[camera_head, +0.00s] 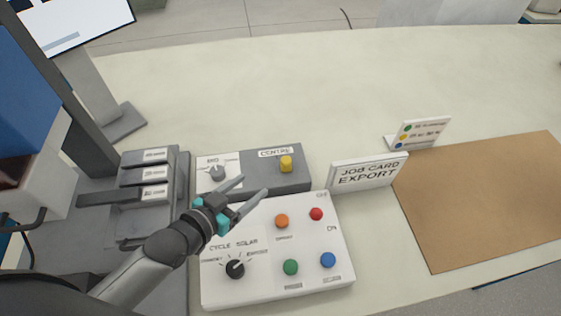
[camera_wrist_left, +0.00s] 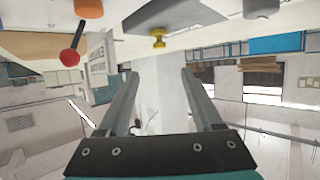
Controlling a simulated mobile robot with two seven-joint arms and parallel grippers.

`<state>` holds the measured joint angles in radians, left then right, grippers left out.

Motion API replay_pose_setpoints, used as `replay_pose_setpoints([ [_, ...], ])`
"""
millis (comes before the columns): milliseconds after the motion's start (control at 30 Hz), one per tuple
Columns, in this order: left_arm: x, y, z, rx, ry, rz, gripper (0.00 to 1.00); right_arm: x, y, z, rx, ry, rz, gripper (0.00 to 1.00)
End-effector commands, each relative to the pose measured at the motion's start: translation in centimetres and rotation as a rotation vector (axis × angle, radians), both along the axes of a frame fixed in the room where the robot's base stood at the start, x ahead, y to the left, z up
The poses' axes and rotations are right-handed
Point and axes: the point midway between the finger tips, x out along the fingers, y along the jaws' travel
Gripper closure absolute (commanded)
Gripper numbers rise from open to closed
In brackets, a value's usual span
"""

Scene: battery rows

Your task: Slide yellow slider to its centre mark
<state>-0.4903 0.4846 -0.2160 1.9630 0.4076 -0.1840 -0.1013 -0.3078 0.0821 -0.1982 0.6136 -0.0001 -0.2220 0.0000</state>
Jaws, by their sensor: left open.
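The yellow slider (camera_head: 286,164) is a small upright knob on a dark grey block, just below a white label reading CENTRE (camera_head: 275,152). Whether it stands exactly at the mark cannot be told. It also shows in the left wrist view (camera_wrist_left: 159,38), near the top and beyond the fingertips. My left gripper (camera_head: 255,188) is open and empty, above the near edge of the slider block, to the left of and nearer than the knob. It is apart from the knob. The left wrist view shows both fingers (camera_wrist_left: 158,75) spread with nothing between them. My right gripper is in neither view.
A white panel (camera_head: 340,235) with orange, red, green and blue buttons and a black dial (camera_head: 235,268) lies in front. A grey knob (camera_head: 217,173) sits left of the slider. A job card sign (camera_head: 368,174) and brown mat (camera_head: 480,200) are right. The table behind is clear.

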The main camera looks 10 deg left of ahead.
Motion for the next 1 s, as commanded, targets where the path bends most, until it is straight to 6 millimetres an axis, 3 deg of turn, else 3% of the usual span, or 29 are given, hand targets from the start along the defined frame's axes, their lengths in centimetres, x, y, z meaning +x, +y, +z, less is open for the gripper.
replay_pose_setpoints([
  [700,9.6,-3.9,-4.3,-0.002,-0.002,0.000,0.33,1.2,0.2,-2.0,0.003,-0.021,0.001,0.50],
  [1000,12.0,-5.0,-5.4,-0.001,0.000,-0.001,0.33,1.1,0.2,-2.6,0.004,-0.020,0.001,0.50],
])
